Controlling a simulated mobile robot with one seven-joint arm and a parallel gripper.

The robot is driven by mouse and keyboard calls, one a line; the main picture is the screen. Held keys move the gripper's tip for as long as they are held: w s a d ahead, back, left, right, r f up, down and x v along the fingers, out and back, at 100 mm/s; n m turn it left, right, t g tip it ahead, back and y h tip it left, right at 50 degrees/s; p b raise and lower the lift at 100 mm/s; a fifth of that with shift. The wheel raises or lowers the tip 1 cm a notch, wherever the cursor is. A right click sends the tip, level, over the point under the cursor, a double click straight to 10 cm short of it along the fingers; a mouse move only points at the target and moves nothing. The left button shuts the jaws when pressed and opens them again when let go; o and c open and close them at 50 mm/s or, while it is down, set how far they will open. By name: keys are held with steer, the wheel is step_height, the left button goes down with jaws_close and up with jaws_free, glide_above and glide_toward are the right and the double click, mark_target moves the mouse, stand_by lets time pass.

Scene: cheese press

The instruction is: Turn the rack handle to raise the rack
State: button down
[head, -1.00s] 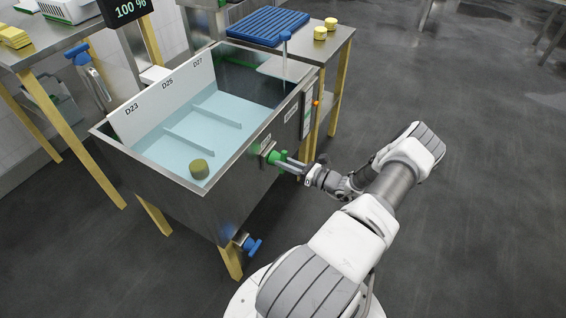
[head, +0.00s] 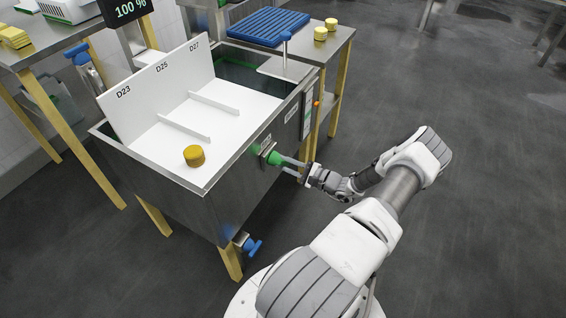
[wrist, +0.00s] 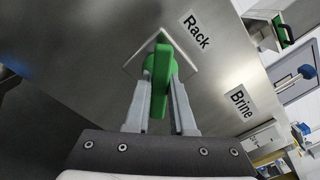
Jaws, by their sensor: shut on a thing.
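The green rack handle (wrist: 160,78) sits on a square plate on the tank's steel side, beside the label "Rack" (wrist: 196,31). In the head view the green handle (head: 275,158) shows on the tank's right wall. My gripper (wrist: 164,100) is shut on the handle, one finger on each side of it. In the head view my gripper (head: 292,165) reaches the handle from the right. The white rack (head: 224,118) stands high in the steel tank (head: 237,194), its surface out of the liquid. A yellow cheese (head: 194,156) rests on the rack's front compartment.
A second label "Brine" (wrist: 241,101) is on the same steel side. A blue valve (head: 252,246) juts out low on the tank's front. A table with a blue grid (head: 268,27) and yellow cheeses (head: 320,33) stands behind. The dark floor to the right is clear.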

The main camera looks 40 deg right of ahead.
steer(key=n, duration=0.5)
steer(key=shift+n, duration=2.2)
steer(key=shift+f, duration=0.1)
steer(key=c, duration=0.8)
jaws_free()
steer(key=shift+o, duration=0.2)
steer(key=shift+s, duration=0.1)
steer(key=p+v, duration=0.2)
steer(key=v, duration=1.5)
steer(key=shift+s, duration=0.2)
